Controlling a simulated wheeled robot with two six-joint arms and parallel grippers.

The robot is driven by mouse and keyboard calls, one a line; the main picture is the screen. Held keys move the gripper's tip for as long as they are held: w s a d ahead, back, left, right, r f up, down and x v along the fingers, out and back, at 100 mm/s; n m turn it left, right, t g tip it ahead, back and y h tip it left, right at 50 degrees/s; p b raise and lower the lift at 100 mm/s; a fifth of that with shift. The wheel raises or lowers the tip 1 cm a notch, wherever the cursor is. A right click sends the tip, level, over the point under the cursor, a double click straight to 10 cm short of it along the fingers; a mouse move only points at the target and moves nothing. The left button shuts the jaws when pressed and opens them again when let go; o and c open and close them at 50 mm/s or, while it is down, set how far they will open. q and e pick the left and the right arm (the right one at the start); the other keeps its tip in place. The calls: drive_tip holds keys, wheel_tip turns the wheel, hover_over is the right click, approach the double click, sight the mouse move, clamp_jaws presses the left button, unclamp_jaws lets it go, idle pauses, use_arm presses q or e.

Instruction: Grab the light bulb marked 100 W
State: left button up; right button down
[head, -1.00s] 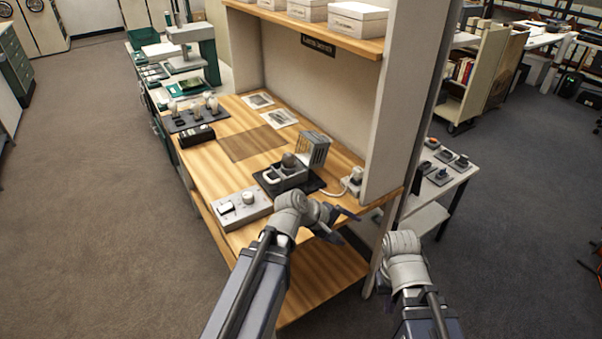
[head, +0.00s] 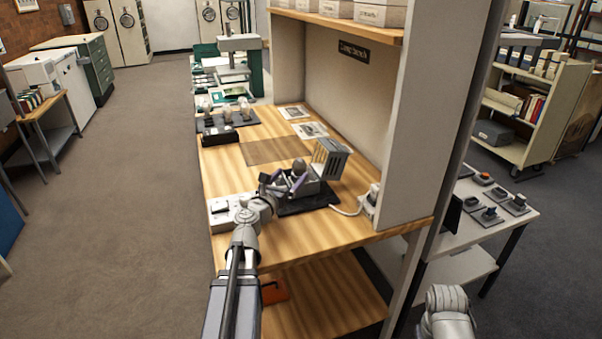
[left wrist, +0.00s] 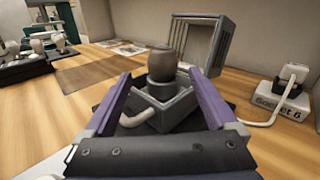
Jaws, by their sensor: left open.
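A dark, rounded bulb (head: 299,167) stands upright in a grey lamp base on the bench; it also shows in the left wrist view (left wrist: 161,64). My left gripper (head: 285,186) is open at the near side of this base. In the left wrist view its purple fingers (left wrist: 160,76) point toward the bulb, one on each side of it in the picture; contact cannot be told. Several pale bulbs (head: 228,111) stand on a dark holder farther back on the bench. No 100 W mark is readable on any bulb. My right gripper is out of view.
A grey slotted cage (head: 331,157) stands just behind the lamp base. A white socket box (left wrist: 281,104) with a cable is on the right. A light control box (head: 222,212) is at left. The bench's wooden middle (head: 240,180) is clear. A tall side panel (head: 425,130) bounds the right.

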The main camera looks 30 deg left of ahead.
sight(297, 171)
use_arm(q)
drive_tip(key=shift+w+a+f, duration=0.1)
drive_tip(key=shift+w+f, duration=0.05)
drive_tip(key=shift+w, duration=3.2)
drive_tip(key=shift+s, duration=0.1)
drive_tip(key=c, duration=1.4)
drive_tip(key=shift+c, duration=0.2)
wheel_tip(297, 171, up, 10)
drive_tip(key=p, duration=1)
